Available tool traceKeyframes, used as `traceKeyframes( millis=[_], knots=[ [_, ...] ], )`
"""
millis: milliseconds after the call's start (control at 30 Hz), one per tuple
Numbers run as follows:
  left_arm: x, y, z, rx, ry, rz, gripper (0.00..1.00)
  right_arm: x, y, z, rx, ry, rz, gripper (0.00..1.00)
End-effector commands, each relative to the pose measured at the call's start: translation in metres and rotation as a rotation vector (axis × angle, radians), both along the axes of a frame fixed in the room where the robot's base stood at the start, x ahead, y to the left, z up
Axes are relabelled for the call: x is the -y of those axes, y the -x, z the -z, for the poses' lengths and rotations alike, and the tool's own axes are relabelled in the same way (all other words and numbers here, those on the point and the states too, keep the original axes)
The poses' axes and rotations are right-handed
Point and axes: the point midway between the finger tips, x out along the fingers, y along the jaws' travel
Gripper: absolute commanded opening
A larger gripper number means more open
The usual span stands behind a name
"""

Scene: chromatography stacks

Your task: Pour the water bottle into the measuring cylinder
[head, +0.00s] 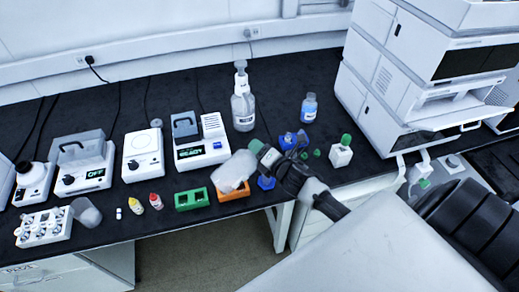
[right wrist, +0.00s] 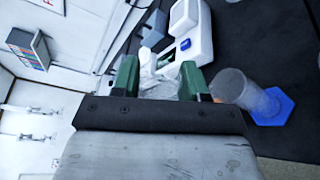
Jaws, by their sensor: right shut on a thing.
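My right gripper (head: 262,158) is shut on a clear, whitish bottle (head: 233,171) and holds it tilted above the bench, over the orange rack. In the right wrist view the bottle shows between the green fingertips (right wrist: 158,82), partly hidden by the gripper. The measuring cylinder (right wrist: 236,90) is a clear tube on a blue base (right wrist: 272,106), just right of the fingers in that view. In the head view its blue base (head: 266,183) shows beside the gripper; I cannot make out its tube there. I cannot tell whether any water flows. My left gripper is not in view.
An orange rack (head: 232,194) and a green rack (head: 191,199) sit near the front edge. Behind stand a display device (head: 200,152) and a wash bottle (head: 243,111). A blue bottle (head: 309,108) and a green-capped white bottle (head: 341,152) stand right, before the stacked instruments (head: 400,100).

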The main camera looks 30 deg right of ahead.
Motion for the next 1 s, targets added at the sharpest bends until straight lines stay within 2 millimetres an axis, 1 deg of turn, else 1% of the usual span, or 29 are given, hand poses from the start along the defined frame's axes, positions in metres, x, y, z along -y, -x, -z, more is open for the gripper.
traceKeyframes(
  millis=[33,167,433,600,833,1000],
  knots=[
    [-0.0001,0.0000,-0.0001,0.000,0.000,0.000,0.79,0.0000,-0.0010,-0.0025,0.006,-0.016,-0.001,0.00],
    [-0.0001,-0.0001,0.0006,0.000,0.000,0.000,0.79,0.0017,-0.0009,-0.0023,0.009,-0.104,-0.002,0.00],
    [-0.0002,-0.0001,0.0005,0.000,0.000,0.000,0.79,0.0016,-0.0010,-0.0026,0.009,-0.112,-0.001,0.00],
    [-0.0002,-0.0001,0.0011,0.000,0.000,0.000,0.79,0.0034,-0.0012,-0.0034,0.013,-0.208,-0.002,0.00],
    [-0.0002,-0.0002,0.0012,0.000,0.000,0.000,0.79,0.0035,-0.0010,-0.0031,0.012,-0.208,-0.001,0.00],
    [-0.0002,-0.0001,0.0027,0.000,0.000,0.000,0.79,0.0058,-0.0007,-0.0024,0.016,-0.306,-0.002,0.00]
  ],
)
